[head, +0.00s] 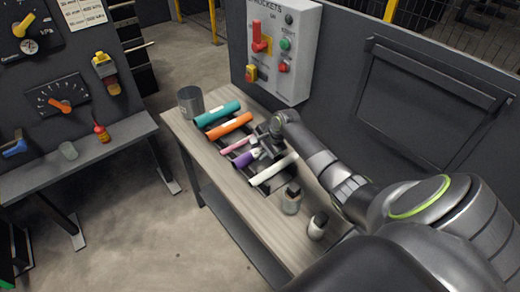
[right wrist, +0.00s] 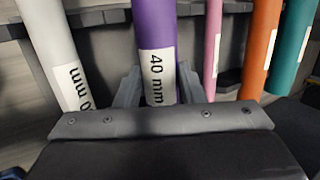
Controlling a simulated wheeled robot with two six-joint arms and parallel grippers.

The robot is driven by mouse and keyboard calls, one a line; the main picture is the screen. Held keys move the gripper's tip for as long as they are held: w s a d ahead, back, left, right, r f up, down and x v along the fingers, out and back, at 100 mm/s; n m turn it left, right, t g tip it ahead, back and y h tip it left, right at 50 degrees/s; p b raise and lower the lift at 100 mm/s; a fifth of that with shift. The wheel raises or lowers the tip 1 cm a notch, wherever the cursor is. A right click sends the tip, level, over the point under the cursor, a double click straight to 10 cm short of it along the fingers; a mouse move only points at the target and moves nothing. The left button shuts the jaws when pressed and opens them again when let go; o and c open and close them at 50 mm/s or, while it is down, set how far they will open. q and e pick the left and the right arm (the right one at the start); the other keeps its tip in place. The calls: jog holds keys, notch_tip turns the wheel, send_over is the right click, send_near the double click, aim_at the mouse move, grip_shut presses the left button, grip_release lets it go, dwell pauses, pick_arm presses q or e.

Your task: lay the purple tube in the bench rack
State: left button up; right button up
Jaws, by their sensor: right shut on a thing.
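The purple tube (head: 242,160) shows in the head view at the bench rack, partly hidden by my right gripper (head: 264,147). In the right wrist view the purple tube (right wrist: 154,40) stands between my two fingers, its "40 mm" label facing the camera. My right gripper is shut on it. The dark bench rack (head: 262,181) lies on the wooden bench, and its notched edge (right wrist: 104,17) shows behind the tubes in the wrist view. I cannot tell whether the purple tube rests in the rack. My left gripper is not in view.
White (head: 274,169), pink (head: 235,145), orange (head: 230,123) and teal (head: 217,114) tubes lie beside the purple one. A grey cup (head: 190,102) stands at the bench's far end. A jar (head: 291,199) and a white-and-black bottle (head: 317,225) stand nearer. A control box (head: 283,45) is above the bench.

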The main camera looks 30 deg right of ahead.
jog(key=o, duration=1.3)
jog(key=shift+c, duration=0.2)
jog(key=shift+s+r, duration=0.1)
jog(key=v, duration=1.7)
jog(key=shift+b, duration=0.4)
jog(key=shift+r, duration=0.1)
jog(key=shift+s, duration=0.1)
